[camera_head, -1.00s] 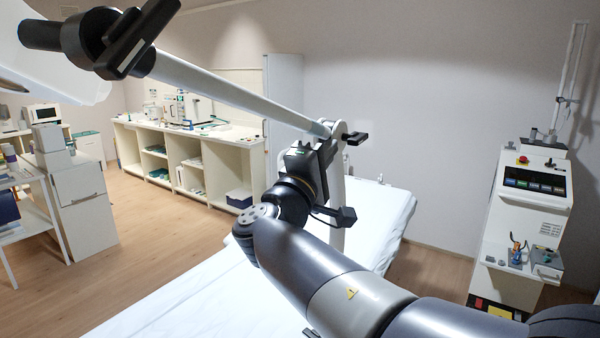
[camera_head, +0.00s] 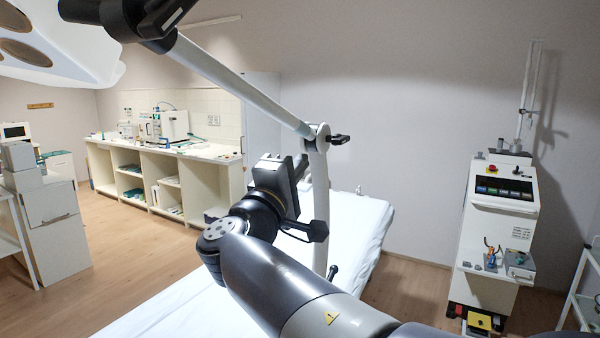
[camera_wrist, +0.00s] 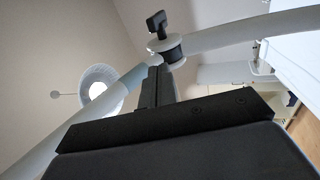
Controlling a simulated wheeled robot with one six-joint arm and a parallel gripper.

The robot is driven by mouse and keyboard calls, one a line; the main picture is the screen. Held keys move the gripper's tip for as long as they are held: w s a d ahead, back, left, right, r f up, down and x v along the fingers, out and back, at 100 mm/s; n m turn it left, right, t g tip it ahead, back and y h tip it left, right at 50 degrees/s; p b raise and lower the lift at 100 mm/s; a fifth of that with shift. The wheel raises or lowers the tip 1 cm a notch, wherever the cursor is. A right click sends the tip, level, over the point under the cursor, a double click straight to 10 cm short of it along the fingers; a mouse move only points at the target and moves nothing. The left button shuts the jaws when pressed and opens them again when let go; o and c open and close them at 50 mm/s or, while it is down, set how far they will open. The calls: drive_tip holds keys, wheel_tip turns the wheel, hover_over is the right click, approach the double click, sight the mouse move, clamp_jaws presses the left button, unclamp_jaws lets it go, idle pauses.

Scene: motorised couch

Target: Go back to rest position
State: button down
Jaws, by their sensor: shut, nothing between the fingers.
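My gripper (camera_head: 297,168) is in the middle of the head view, at the end of my raised arm, above the white-sheeted couch (camera_head: 188,312). It is close to the white lamp arm (camera_head: 320,200), which stands behind or beside it; I cannot tell whether they touch. In the wrist view my gripper's dark fingers (camera_wrist: 157,88) are shut with nothing between them. They point towards the lamp arm's joint (camera_wrist: 166,48) with its black knob, close by.
The lamp head (camera_head: 75,40) hangs at the upper left. A white machine cart (camera_head: 500,215) stands at the right. A counter with open shelves (camera_head: 165,150) lines the back left wall. Wooden floor (camera_head: 120,255) is free between counter and couch.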

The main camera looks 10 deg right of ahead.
drive_tip(key=b+v, duration=0.2)
drive_tip(key=v, duration=0.5)
drive_tip(key=shift+f, duration=0.25)
drive_tip(key=shift+s, duration=0.1)
